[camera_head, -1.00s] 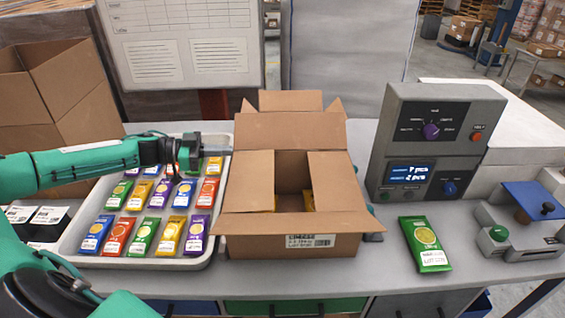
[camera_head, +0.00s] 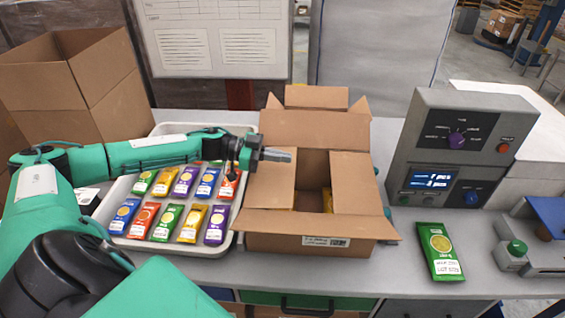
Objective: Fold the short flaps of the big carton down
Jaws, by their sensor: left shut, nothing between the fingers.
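The big carton (camera_head: 310,242) stands on the bench in the middle of the head view. Its two short side flaps, left (camera_head: 270,180) and right (camera_head: 354,183), lie folded inward over the opening, with a gap between them. The long front flap (camera_head: 318,224) is spread outward toward me, and the long back flap (camera_head: 315,128) stands up at the far side. My left gripper (camera_head: 286,156) is shut and empty, over the carton's left side near the far end of the left flap; whether it touches the flap I cannot tell. My right gripper is not in view.
A pale tray (camera_head: 136,243) of colourful packets sits left of the carton. A green packet (camera_head: 440,252) lies to the right, before the grey weigher console (camera_head: 458,145). Another open carton (camera_head: 80,85) stands at the back left.

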